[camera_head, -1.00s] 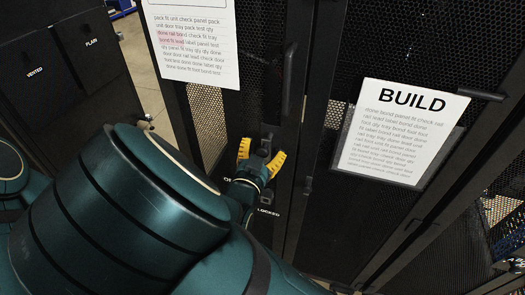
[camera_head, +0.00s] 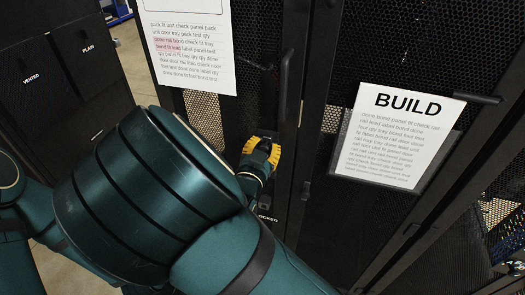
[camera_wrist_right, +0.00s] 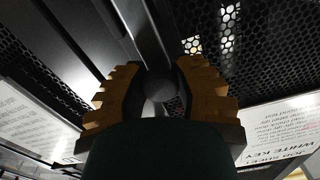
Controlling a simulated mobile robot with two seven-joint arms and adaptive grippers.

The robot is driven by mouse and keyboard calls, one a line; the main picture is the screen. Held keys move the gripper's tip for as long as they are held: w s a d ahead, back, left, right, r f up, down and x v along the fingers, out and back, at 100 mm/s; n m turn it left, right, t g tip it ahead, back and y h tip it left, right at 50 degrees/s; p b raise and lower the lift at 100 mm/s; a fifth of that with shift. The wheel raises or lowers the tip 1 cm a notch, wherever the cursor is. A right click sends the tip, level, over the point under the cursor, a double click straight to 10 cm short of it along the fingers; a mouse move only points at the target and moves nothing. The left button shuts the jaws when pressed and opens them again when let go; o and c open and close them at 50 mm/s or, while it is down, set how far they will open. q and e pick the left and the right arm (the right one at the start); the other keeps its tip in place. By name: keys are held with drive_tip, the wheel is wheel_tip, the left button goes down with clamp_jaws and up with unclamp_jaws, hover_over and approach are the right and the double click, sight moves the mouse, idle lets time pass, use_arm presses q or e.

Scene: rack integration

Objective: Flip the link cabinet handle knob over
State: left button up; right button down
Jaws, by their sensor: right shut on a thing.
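My right gripper (camera_head: 262,148), with yellow ridged fingers, is at the dark cabinet door, below the hanging white sheet. It is shut on the handle knob, which the fingers mostly hide in the head view. In the right wrist view the rounded grey knob (camera_wrist_right: 158,86) sits between the two fingers, and a dark bar runs upward behind it. A partly covered label ending in "OCKED" (camera_head: 267,217) is on the door below the gripper. My left gripper is not in view.
A tall dark vertical handle (camera_head: 287,80) is on the door just above right of the gripper. A BUILD sheet (camera_head: 400,140) hangs on the mesh door at right.

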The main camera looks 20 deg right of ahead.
drive_tip(key=shift+r, duration=0.15)
drive_tip(key=c, duration=0.6)
unclamp_jaws()
drive_tip(key=shift+c, duration=0.2)
drive_tip(key=v, duration=1.2)
wheel_tip(320, 180, down, 18)
drive_tip(key=w+d+n+g+y, duration=0.1)
drive_tip(key=d+n+g+y, duration=0.1)
drive_tip(key=n+g+y, duration=0.3)
drive_tip(key=s+a+f+n+g+y, duration=0.1)
drive_tip(key=s+f+n+g+y, duration=0.1)
drive_tip(key=s+f+g+y, duration=0.6)
wheel_tip(320, 180, down, 3)
drive_tip(key=shift+s+a+r+n+y, duration=0.15)
drive_tip(key=shift+s+n+y, duration=0.2)
drive_tip(key=shift+s, duration=0.2)
